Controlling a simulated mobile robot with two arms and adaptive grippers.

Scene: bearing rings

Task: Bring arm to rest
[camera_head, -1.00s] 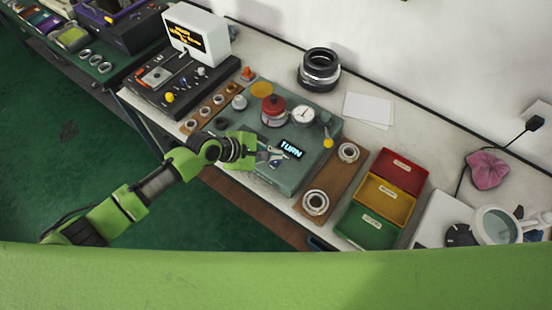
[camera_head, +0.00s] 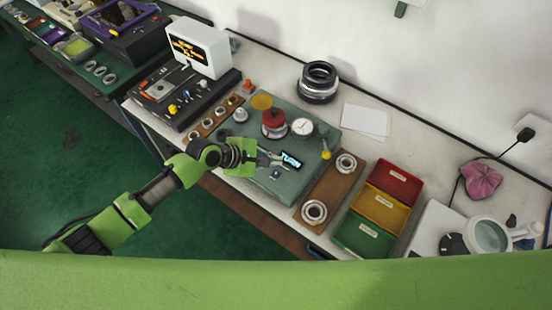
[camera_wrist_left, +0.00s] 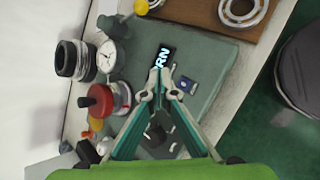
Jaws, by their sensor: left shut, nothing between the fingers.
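My left gripper (camera_head: 278,157) reaches in from the left over the front part of the grey-green test unit (camera_head: 260,187). Its fingers are shut and empty, with the tips beside the unit's lit display (camera_head: 291,160). In the left wrist view the shut fingertips (camera_wrist_left: 162,72) point toward the display (camera_wrist_left: 164,57), which is partly covered by them. How far the tips stand above the unit is hard to tell. My right gripper is in neither view.
The unit carries a red knob (camera_head: 273,118), a dial gauge (camera_head: 302,127) and a yellow-tipped lever (camera_head: 326,154). Wooden boards with bearing rings (camera_head: 314,211) lie on both sides. Red, yellow and green bins (camera_head: 381,207) stand to the right. Green floor lies open in front of the bench.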

